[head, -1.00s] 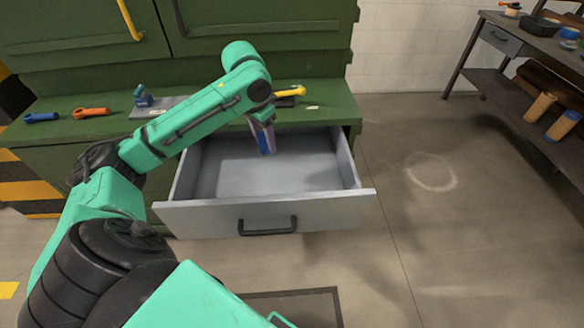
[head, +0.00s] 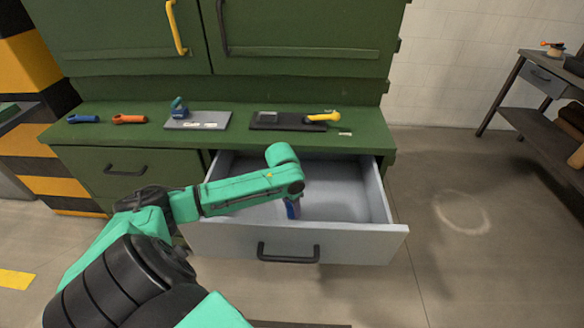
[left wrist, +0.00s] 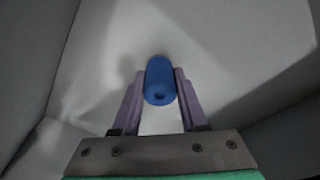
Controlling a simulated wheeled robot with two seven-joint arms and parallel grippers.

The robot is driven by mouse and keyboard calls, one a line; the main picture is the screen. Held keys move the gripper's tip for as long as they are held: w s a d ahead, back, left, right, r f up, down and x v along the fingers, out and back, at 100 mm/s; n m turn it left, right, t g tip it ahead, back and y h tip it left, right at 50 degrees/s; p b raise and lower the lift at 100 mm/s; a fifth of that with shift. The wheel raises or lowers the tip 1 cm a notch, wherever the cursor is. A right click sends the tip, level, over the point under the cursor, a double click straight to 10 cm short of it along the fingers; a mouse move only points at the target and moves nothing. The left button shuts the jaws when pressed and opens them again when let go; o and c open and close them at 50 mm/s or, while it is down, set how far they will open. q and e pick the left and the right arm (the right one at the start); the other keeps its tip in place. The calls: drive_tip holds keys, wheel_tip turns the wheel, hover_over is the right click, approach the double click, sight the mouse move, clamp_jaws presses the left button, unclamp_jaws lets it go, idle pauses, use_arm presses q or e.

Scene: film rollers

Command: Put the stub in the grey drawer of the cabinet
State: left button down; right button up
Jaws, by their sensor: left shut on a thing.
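The stub, a short blue cylinder with a small hole in its end (left wrist: 160,82), is between the two purple fingers of my left gripper (left wrist: 158,88). The gripper is shut on it. In the head view the stub (head: 292,209) shows as a small blue piece below my wrist, inside the open grey drawer (head: 350,243) of the green cabinet (head: 120,158). The left wrist view shows grey drawer walls around the gripper. I cannot tell whether the stub touches the drawer floor. My right gripper is not in view.
On the cabinet's ledge are a blue tool (head: 83,119), an orange tool (head: 129,119), a grey mat (head: 210,118) with a blue item, and a dark mat (head: 285,124) with a yellow-handled tool. A workbench (head: 535,75) stands at right. The floor right of the drawer is clear.

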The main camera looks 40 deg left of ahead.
use_arm(q)
drive_tip(key=shift+f, duration=0.1)
drive_tip(key=shift+c, duration=2.2)
unclamp_jaws()
wheel_tip(320, 180, up, 12)
drive_tip(key=s+p, duration=0.1)
drive_tip(key=shift+s+p, duration=0.4)
drive_tip(key=shift+a, duration=0.1)
